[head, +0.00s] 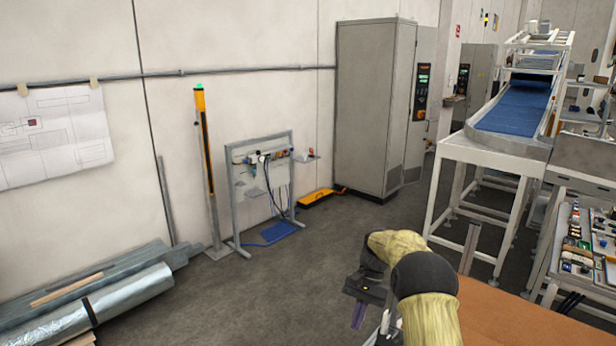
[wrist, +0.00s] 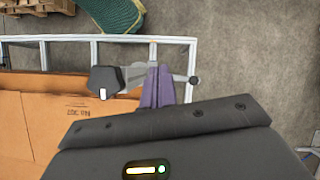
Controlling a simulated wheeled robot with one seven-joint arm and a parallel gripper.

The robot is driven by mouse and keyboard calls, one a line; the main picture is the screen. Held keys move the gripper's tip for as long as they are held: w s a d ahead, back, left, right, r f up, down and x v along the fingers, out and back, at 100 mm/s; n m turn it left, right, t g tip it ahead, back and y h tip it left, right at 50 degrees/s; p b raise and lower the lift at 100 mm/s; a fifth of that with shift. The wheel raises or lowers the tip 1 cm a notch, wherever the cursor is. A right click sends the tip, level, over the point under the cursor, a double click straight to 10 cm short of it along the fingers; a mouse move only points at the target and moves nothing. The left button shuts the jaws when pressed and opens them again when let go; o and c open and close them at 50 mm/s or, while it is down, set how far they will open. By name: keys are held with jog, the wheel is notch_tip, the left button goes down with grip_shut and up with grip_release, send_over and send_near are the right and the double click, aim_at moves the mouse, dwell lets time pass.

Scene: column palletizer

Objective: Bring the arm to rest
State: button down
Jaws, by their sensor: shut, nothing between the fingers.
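My gripper (wrist: 158,86) shows in the wrist view with its purple fingers together and nothing between them. In the head view my gripper (head: 359,314) hangs at the lower middle, pointing down, below my arm in its yellow and black cover. In the wrist view the fingers are above the edge of a metal frame (wrist: 66,42) beside brown cardboard (wrist: 40,105). I cannot tell how high the fingers are above the frame.
Brown cardboard (head: 530,318) fills the lower right of the head view. A blue conveyor (head: 510,110) stands behind it at right. A grey cabinet (head: 365,110) and a yellow-black post (head: 205,150) stand by the wall. Wrapped rolls (head: 120,305) lie at left. The middle floor is clear.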

jog(key=s+d+n+t+h+b, duration=0.1)
jog(key=s+n+t+b, duration=0.1)
jog(key=s, duration=1.1)
jog(key=s+d+f+n+t+h+b, duration=0.1)
jog(key=s+t+b, duration=0.4)
jog(key=s, duration=0.8)
jog(key=shift+s+d+n+h, duration=0.25)
jog(key=shift+n+h, duration=0.35)
jog(key=shift+n, duration=0.6)
jog(key=shift+f, duration=0.1)
